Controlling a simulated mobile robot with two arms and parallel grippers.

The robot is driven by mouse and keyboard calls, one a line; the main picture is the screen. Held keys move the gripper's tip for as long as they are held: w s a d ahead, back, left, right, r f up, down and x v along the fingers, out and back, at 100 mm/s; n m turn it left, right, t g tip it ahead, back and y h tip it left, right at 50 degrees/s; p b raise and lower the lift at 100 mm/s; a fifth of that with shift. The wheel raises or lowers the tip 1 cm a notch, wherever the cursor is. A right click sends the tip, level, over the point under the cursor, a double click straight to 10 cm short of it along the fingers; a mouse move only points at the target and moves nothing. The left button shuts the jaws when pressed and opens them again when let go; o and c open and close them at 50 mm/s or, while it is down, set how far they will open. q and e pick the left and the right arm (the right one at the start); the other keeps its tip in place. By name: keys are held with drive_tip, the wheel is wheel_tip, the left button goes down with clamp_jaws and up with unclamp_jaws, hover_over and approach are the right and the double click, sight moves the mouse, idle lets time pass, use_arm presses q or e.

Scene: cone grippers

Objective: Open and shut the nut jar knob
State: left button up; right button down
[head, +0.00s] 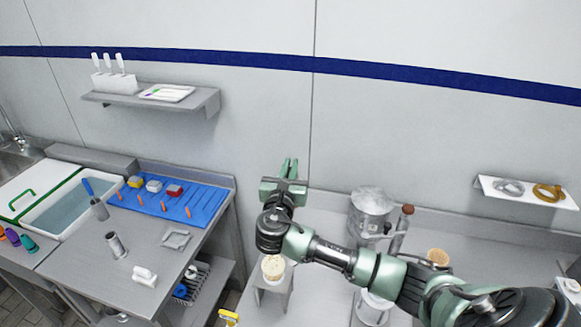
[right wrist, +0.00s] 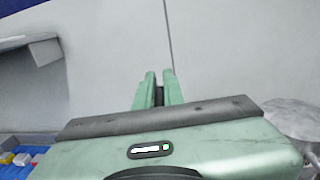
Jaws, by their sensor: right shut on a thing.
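My right gripper (head: 289,166) is raised in front of the wall, its fingers pointing up and close together. In the right wrist view its fingertips (right wrist: 159,80) have a narrow dark gap between them. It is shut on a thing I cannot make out. No jar knob can be told with certainty. A round cream-topped item (head: 273,267) sits on a small grey stand (head: 272,291) below my right wrist. A tan round top (head: 438,256) shows behind my right forearm. Neither can be told to be the nut jar. My left gripper is not in view.
A wall shelf (head: 520,198) holds rings. On the left are a blue mat (head: 205,198), a water basin (head: 70,205) and another wall shelf (head: 205,103).

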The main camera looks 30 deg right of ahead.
drive_tip(key=c, duration=1.6)
unclamp_jaws()
drive_tip(key=shift+r, duration=0.2)
drive_tip(key=shift+o, duration=0.4)
drive_tip(key=shift+f, duration=0.15)
drive_tip(key=shift+s+a+f, duration=0.1)
drive_tip(key=shift+s+a, duration=0.05)
drive_tip(key=shift+a, duration=0.05)
drive_tip(key=b+v, duration=0.2)
drive_tip(key=v, duration=0.4)
drive_tip(key=shift+s+a+b, duration=0.1)
drive_tip(key=shift+a+b, duration=0.05)
drive_tip(key=shift+b, duration=0.25)
drive_tip(key=shift+s+a, duration=0.25)
drive_tip(key=shift+s, duration=0.1)
